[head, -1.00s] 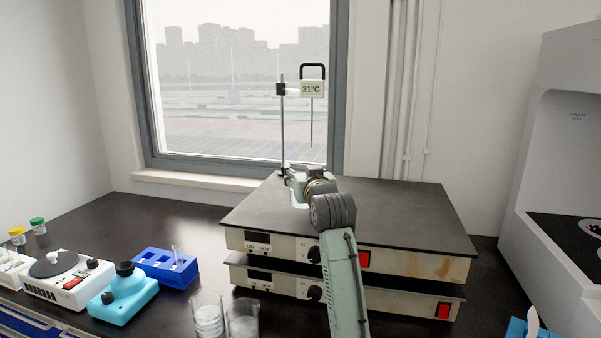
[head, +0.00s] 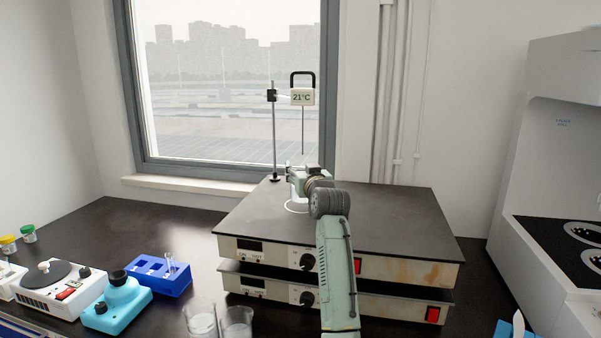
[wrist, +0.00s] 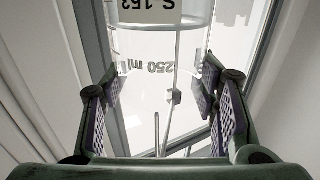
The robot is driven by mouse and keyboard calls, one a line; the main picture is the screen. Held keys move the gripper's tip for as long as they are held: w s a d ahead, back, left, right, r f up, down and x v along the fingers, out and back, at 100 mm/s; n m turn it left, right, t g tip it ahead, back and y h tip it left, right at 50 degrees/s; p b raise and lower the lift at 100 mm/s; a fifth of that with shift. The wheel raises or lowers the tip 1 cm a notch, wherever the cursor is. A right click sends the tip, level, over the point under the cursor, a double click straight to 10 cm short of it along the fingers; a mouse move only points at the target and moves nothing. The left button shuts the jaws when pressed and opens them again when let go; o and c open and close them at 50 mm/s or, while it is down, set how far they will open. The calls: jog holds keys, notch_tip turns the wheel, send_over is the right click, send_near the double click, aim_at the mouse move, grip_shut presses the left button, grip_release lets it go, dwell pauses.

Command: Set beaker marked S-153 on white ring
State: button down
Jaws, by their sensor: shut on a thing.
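The beaker marked S-153 (wrist: 150,45) is clear glass with a pale label and a "250 ml" mark. In the wrist view it stands between the pads of my gripper (wrist: 160,88), which is shut on it. In the head view my gripper (head: 295,176) is over the back left of the upper hotplate, in front of the thermometer stand. The beaker is mostly hidden there by my gripper and arm. The white ring (head: 290,208) shows partly on the black hotplate top, just below my gripper. I cannot tell whether the beaker touches the plate.
Two stacked hotplates (head: 390,222) fill the middle. A stand (head: 274,135) with a 21°C thermometer (head: 302,97) rises close behind my gripper. Two glass beakers (head: 236,322) stand in front left, near a blue tube rack (head: 162,276). The plate's right side is clear.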

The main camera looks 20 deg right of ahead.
jog(key=shift+w+d, duration=0.15)
jog(key=shift+w, duration=0.1)
jog(key=shift+f+b, duration=0.6)
jog(key=shift+f, duration=0.4)
dwell(0.5)
jog(key=c, duration=0.8)
grip_release()
jog(key=shift+o, duration=1.4)
jog(key=shift+f, duration=0.15)
jog(key=shift+s, duration=0.1)
